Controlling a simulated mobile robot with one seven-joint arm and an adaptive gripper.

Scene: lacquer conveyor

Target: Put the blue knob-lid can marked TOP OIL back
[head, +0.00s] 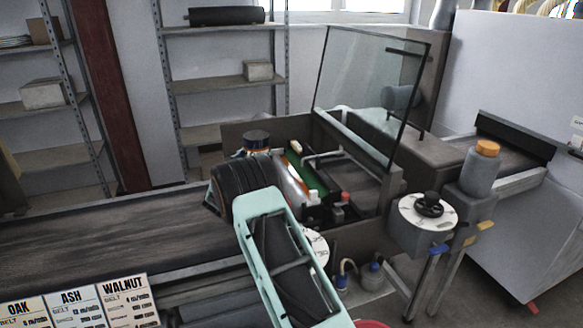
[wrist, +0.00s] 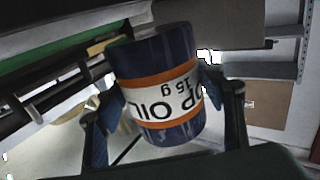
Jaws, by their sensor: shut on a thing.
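The blue can (wrist: 160,95) has orange bands and a white label reading OIL, upside down in the wrist view. Its upper word is partly cut off, and no knob shows there. My gripper (wrist: 163,108) is shut on the can, with a blue-padded finger at each side. In the head view the dark top of the can (head: 257,136) shows beyond my arm, raised beside the open machine box (head: 235,133). My fingers are mostly hidden behind my wrist there.
A tilted glass hood (head: 365,85) stands open over the box. A grey bottle with an orange cap (head: 480,172) and a dial with a black knob (head: 428,207) stand at right. Small containers (head: 373,272) sit low below the box. The dark belt (head: 110,235) at left is clear.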

